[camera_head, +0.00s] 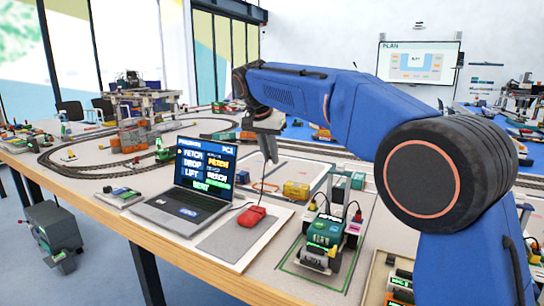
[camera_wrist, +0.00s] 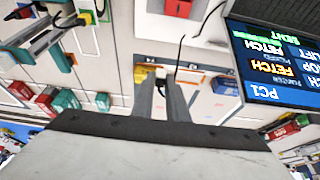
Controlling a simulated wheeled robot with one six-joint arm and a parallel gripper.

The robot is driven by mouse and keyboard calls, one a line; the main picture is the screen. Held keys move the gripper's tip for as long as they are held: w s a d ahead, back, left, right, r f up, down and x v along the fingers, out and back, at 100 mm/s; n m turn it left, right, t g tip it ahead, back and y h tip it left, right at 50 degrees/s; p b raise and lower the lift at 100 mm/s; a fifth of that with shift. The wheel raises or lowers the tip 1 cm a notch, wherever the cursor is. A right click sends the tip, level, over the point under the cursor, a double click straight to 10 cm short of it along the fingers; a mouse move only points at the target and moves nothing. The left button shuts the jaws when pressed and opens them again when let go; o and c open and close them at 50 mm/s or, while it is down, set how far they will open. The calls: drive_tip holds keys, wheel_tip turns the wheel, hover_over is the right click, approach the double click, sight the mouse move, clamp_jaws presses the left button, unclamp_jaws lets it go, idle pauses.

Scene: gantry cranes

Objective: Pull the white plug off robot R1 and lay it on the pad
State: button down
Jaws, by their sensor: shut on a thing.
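My gripper (camera_head: 269,158) hangs over the table behind the red mouse-like object, well away from the green-and-white robot (camera_head: 322,240). In the wrist view my gripper (camera_wrist: 160,78) is shut on a small white piece (camera_wrist: 160,72), apparently the white plug, with a dark cable (camera_wrist: 180,50) beside the fingertips. The plug is mostly hidden by the fingers. The robot stands in a green-outlined area at the front; its R1 label is not readable. A grey pad (camera_head: 225,243) lies in front of the laptop. I cannot tell whether this is the task's pad.
A laptop (camera_head: 190,185) stands left of the gripper. A yellow block (camera_head: 295,190) is close to the right. Model tracks (camera_head: 110,155) and a gantry (camera_head: 145,105) stand farther left.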

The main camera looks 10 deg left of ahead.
drive_tip(key=shift+f, duration=7.55)
drive_tip(key=shift+f, duration=0.55)
drive_tip(key=c, duration=1.7)
unclamp_jaws()
drive_tip(key=shift+o, duration=0.2)
